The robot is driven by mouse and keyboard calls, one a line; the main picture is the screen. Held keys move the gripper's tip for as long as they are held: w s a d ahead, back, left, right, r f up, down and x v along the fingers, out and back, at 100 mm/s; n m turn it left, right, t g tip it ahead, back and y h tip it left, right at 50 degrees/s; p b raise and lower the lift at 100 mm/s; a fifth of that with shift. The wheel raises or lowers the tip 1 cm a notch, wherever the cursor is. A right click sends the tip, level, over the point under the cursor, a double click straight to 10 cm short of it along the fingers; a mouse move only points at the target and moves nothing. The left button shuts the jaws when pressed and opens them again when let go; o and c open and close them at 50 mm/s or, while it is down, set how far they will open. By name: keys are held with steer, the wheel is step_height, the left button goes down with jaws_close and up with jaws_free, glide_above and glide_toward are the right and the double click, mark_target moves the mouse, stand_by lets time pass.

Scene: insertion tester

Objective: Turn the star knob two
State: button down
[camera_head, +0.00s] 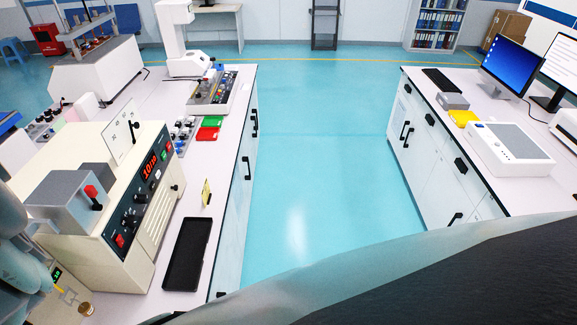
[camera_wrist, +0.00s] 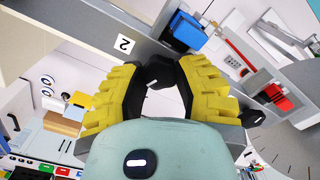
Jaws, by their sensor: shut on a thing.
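In the wrist view, my gripper (camera_wrist: 160,80) has yellow ribbed fingers with dark tips. It is shut on a black knob (camera_wrist: 162,70) that carries a small white mark. A white label reading "2" (camera_wrist: 124,43) is on the grey panel just left of the knob, so this appears to be star knob two. The fingers cover the knob's sides. In the head view, the cream tester (camera_head: 92,200) stands at the left with dark knobs (camera_head: 128,220) on its front panel. My arm is at the lower left edge there, and the fingers cannot be made out.
In the wrist view, a blue part (camera_wrist: 187,30) and a red part (camera_wrist: 275,96) stick out near the gripper. In the head view, a black tray (camera_head: 187,254) lies in front of the tester. The floor (camera_head: 320,150) between the benches is clear.

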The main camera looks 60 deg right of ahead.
stand_by(0.3)
steer(key=c, duration=0.6)
jaws_free()
steer(key=shift+r, duration=0.1)
step_height(320, 180, up, 6)
steer(key=shift+f, duration=0.1)
step_height(320, 180, up, 6)
stand_by(0.5)
